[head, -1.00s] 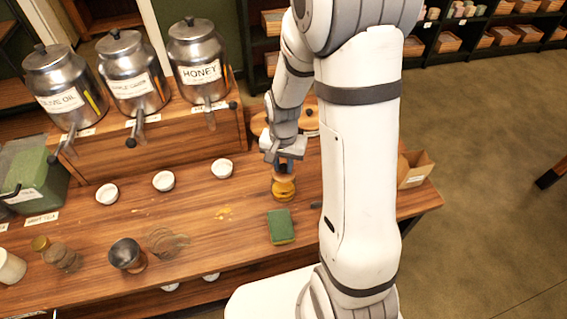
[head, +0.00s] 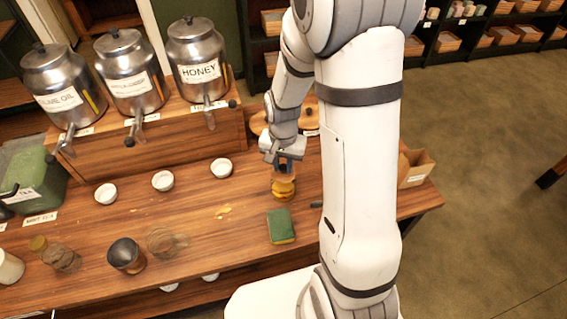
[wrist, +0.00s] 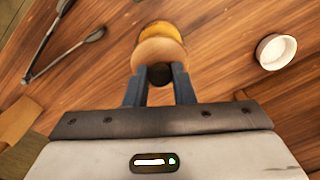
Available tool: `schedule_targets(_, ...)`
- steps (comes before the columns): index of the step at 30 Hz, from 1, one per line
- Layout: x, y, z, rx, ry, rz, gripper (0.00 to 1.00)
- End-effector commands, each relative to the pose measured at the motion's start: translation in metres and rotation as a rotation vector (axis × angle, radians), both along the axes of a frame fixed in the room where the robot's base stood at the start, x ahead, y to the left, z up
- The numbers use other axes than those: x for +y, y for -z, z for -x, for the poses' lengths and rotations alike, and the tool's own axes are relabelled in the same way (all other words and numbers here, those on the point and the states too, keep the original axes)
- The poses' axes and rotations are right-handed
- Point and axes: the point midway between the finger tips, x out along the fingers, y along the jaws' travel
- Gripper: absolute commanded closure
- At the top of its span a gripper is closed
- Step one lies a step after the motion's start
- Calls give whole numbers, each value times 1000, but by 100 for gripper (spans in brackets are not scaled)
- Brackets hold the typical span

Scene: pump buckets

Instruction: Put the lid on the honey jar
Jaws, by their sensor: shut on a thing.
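The honey jar (head: 283,190) is a small amber jar standing on the wooden table; its amber side also shows in the wrist view (wrist: 163,29). The round wooden lid (wrist: 158,52) with a dark knob sits over the jar's top in the wrist view, hiding the mouth. I cannot tell if it is fully seated. My gripper (head: 284,163) is directly above the jar, pointing down. In the wrist view its two blue fingers (wrist: 160,80) are shut on the lid's dark knob.
A green and yellow sponge (head: 281,226) lies in front of the jar. White cups (head: 221,168) stand to the left, below the steel honey dispenser (head: 198,62). Dark tongs (wrist: 62,52) lie beside the jar in the wrist view. A wooden box (head: 415,170) is at the right edge.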

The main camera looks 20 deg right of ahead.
Motion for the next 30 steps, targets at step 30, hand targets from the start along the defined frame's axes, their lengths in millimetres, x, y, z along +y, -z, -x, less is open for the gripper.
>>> schedule_targets(30,1,5,0,0,-2,0,65)
